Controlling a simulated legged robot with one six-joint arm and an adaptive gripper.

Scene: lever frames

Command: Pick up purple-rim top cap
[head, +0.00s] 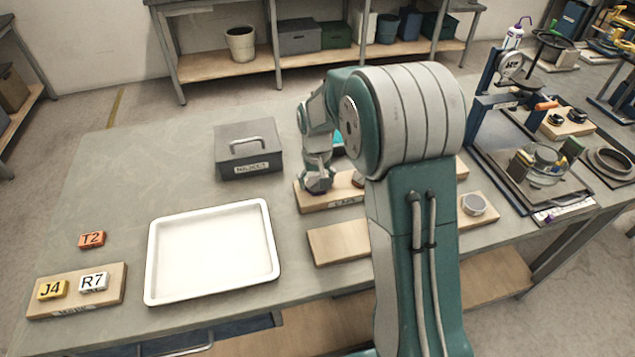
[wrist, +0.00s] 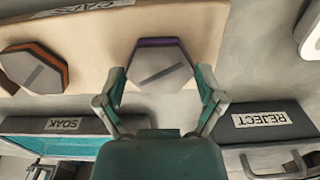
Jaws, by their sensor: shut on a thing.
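The purple-rim top cap (wrist: 160,66) is a grey hexagonal cap with a dark slot mark and a purple edge. In the wrist view it sits between the two green fingers of my gripper (wrist: 162,85), which is shut on it. The cap is over the pale wooden caps board (wrist: 105,30); whether it touches the board I cannot tell. An orange-rim cap (wrist: 38,68) lies on the board, left of my gripper in the wrist view.
A grey REJECT box (head: 248,150) with a handle stands left of the gripper. A white tray (head: 212,250) lies in front of it. Another wooden board (head: 335,243) is near the table's front edge. A SOAK bin (wrist: 60,126) shows in the wrist view. My arm hides part of the table.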

